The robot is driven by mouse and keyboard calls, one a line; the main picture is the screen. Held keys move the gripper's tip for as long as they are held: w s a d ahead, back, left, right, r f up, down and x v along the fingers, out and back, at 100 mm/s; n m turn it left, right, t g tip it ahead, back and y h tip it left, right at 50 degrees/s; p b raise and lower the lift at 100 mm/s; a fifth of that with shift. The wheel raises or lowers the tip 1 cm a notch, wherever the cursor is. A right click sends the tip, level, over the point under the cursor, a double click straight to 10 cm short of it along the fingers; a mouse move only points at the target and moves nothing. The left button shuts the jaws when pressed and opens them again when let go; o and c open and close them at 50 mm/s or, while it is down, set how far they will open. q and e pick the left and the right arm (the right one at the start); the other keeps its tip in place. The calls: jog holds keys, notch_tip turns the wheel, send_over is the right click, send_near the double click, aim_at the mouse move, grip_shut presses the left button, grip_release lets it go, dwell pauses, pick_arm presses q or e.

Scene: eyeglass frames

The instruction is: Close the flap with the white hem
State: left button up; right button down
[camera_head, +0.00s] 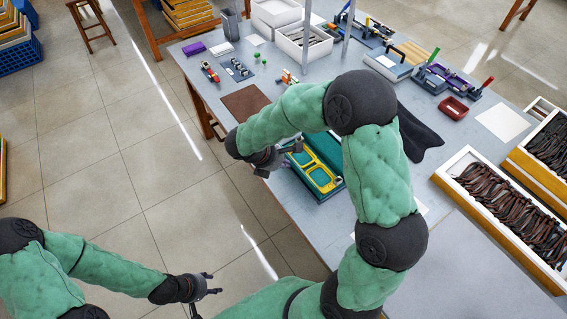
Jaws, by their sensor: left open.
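A teal case (330,193) lies open near the table's front edge, with yellow eyeglass frames (320,176) in it. My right arm hides part of it. I cannot make out a white hem on any flap at this size. My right gripper (272,164) is at the case's left side, beside or just above it. Its fingers are too small and dark to tell whether they are open or shut, or whether they touch the case. My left gripper (206,297) is open and empty over the floor, left of the table and well apart from the case.
The grey table (463,235) has a brown mat (245,102) left of the case and a dark pouch (417,137) right of it. A tray of dark frames (490,205) stands at the right. Small tools and boxes fill the back. Open floor lies left.

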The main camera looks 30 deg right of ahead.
jog(key=d+r+y+p, duration=0.1)
jog(key=d+y+p, duration=0.1)
jog(key=p, duration=0.3)
jog(key=d+y+p, duration=0.2)
jog(key=p, duration=0.4)
jog(key=d+r+y+p, duration=0.1)
jog(key=y+p, duration=0.1)
jog(key=p, duration=0.4)
jog(key=shift+w+d+r+g+y, duration=0.15)
jog(key=shift+d+r+g+y, duration=0.15)
jog(key=shift+d+r, duration=0.1)
jog(key=shift+d+f+p, duration=0.1)
jog(key=shift+f+p, duration=0.15)
jog(key=shift+p, duration=0.05)
jog(key=shift+f, duration=0.15)
jog(key=shift+r, duration=0.2)
jog(key=shift+r+p, duration=0.6)
jog(key=shift+r, duration=0.1)
jog(key=shift+w+r, duration=0.1)
jog(key=shift+r, duration=0.05)
